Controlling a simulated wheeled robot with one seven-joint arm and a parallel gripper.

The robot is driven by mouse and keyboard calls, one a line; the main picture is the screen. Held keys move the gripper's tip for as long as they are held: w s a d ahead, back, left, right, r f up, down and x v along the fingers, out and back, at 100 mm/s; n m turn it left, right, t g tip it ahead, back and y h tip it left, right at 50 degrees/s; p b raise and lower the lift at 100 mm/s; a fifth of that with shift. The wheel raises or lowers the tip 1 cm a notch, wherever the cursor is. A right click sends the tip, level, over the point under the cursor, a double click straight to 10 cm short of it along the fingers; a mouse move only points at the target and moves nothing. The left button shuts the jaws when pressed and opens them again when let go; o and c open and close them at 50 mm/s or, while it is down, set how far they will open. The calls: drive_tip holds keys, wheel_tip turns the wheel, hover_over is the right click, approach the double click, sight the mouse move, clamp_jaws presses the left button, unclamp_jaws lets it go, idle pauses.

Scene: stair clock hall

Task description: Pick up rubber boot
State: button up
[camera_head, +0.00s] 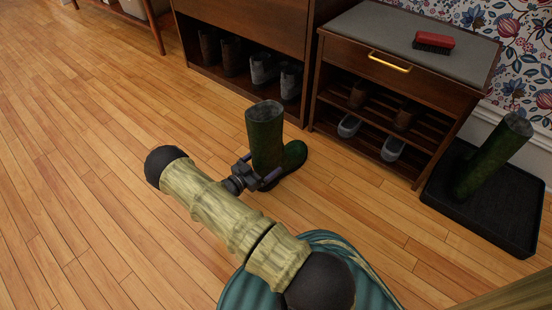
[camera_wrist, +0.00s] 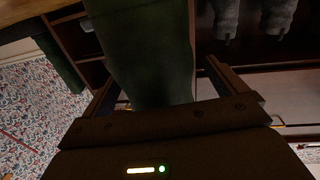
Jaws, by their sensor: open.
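A dark green rubber boot (camera_head: 265,135) stands upright on the wooden floor, its toe pointing right, in front of the shoe cabinets. A second green boot (camera_head: 492,155) leans on a black tray at the right. My gripper (camera_head: 258,178) is low beside the standing boot. In the wrist view my gripper (camera_wrist: 158,88) is open, with one finger on each side of the green boot shaft (camera_wrist: 150,50). Whether the fingers touch the boot cannot be told. The boot's lower part is partly hidden by my gripper in the head view.
A shoe bench (camera_head: 335,60) with a grey top holds a red brush (camera_head: 434,42) and several shoes on its shelves. A dark cabinet (camera_head: 245,30) with more boots stands behind. The black tray (camera_head: 515,232) lies at right. The floor at left is clear.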

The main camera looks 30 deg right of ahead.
sight(282, 136)
drive_tip(key=shift+w+d, duration=0.15)
drive_tip(key=shift+d, duration=0.35)
drive_tip(key=shift+d, duration=0.1)
drive_tip(key=shift+r, duration=0.1)
drive_tip(key=c, duration=1.7)
wheel_tip(282, 136, up, 10)
drive_tip(key=p, duration=0.7)
